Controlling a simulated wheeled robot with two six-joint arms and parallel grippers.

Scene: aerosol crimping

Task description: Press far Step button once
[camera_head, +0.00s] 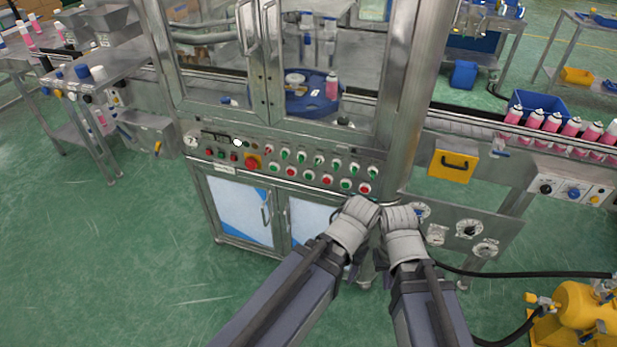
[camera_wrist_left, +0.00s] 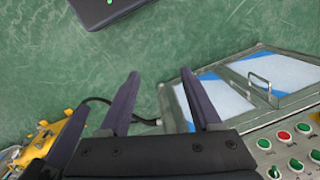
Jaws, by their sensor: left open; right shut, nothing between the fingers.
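The control panel (camera_head: 225,168) on the machine front carries rows of green and red push buttons (camera_head: 319,160) and a larger red knob (camera_head: 252,163). Their labels are too small to read, so I cannot tell which is the far Step button. The buttons also show in the left wrist view (camera_wrist_left: 284,135), at the lower right. My right gripper (camera_head: 402,214) is shut and empty, just right of the panel's right end. My left gripper (camera_head: 362,209) is beside it, below the panel's right end; its fingers are spread and empty in the left wrist view (camera_wrist_left: 166,95).
Glass doors (camera_head: 320,60) stand above the panel and cabinet doors (camera_head: 240,212) below. A yellow box (camera_head: 453,166) and gauges (camera_head: 469,228) are to the right. Pink cans (camera_head: 552,122) line the conveyor. A yellow compressor (camera_head: 582,305) with a black hose is at lower right.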

